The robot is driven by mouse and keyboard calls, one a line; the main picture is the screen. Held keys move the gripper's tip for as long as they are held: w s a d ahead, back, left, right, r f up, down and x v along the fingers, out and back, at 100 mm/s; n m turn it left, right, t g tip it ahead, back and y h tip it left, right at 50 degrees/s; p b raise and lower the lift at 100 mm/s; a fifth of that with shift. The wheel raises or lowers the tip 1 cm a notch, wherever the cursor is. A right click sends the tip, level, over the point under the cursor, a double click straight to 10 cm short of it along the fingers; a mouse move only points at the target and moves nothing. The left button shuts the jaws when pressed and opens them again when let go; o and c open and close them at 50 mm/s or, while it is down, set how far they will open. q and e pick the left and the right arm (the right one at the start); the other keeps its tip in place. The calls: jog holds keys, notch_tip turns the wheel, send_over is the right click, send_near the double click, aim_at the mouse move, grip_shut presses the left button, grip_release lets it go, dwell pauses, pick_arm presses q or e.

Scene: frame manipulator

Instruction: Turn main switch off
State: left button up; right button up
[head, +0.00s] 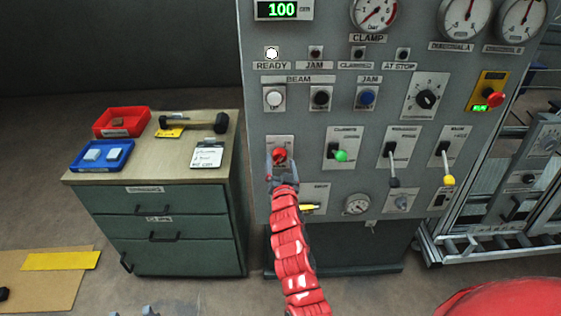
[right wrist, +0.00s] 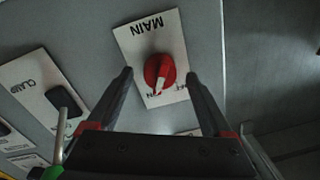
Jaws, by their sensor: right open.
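The main switch is a red rotary knob (head: 279,154) on a white plate at the lower left of the grey control panel. In the right wrist view, the knob (right wrist: 157,70) appears under an upside-down "MAIN" label. Its white pointer is toward the lettering at the picture's lower edge of the plate, closest to what seems to be "ON". My right gripper (right wrist: 160,74) is open, its fingertips on either side of the knob with visible gaps. In the head view, my right gripper (head: 279,169) is at the switch, partly covering its plate. My left gripper does not show clearly.
To the right on the panel are a green-tipped lever (head: 340,155), a black-tipped lever (head: 394,182) and a yellow-tipped lever (head: 448,179). A green-tipped lever rod (right wrist: 56,150) also shows near the gripper. A drawer cabinet (head: 165,200) stands left of the panel.

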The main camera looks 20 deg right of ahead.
jog(key=shift+w+d+r, duration=0.1)
jog(key=shift+w+d, duration=0.05)
jog(key=shift+w, duration=0.25)
grip_shut()
